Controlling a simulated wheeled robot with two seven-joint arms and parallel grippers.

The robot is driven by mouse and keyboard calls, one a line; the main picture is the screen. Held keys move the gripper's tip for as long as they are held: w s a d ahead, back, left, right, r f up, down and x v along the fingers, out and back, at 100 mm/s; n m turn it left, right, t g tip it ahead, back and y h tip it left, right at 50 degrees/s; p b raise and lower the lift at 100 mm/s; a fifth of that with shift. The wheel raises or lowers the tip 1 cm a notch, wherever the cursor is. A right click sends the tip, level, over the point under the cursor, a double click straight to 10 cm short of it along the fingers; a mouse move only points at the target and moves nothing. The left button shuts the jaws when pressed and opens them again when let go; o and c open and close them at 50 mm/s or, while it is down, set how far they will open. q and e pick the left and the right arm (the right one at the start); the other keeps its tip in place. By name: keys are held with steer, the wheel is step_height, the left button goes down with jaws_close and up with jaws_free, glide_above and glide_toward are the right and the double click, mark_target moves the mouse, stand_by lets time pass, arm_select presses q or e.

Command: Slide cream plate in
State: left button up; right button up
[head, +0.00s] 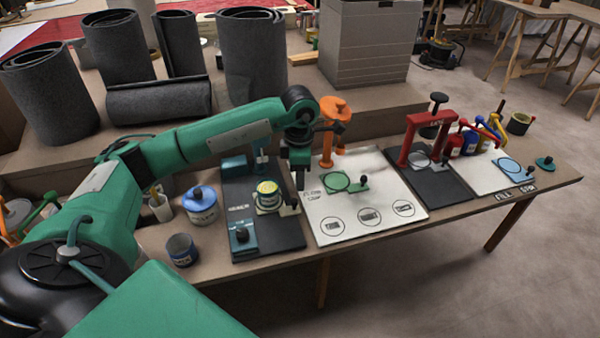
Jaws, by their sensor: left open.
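A cream plate (284,211) with a dark knob lies on the dark base board (262,238). A small yellow-labelled tin (268,190) stands on it and hides most of its surface. A teal press-like fixture (260,158) stands at the back of the same board. My left gripper (300,186) is open and points down, above and close to the plate's knob at its right end. I cannot tell whether the fingers touch the knob. My right gripper is not in view.
A white board (365,222) with printed circles carries a green plate (342,183) and an orange fixture (334,110). A red press (428,138) stands farther right. A blue-lidded pot (200,203) and an open dark tin (181,248) stand left. Grey rolls (251,60) stand behind.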

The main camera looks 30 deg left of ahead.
mark_target(294, 199)
arm_select(q)
steer(key=w+a+m+b, duration=0.3)
steer(key=w+a+m, duration=0.1)
steer(key=m, duration=0.9)
steer(key=shift+g, duration=0.3)
steer(key=f, duration=0.9)
steer(key=s+f, duration=0.1)
steer(key=f, duration=0.4)
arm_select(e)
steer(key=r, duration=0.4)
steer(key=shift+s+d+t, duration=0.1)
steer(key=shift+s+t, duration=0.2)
arm_select(q)
steer(key=shift+c, duration=0.4)
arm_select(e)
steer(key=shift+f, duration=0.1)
arm_select(q)
jaws_close()
steer(key=shift+f, duration=0.1)
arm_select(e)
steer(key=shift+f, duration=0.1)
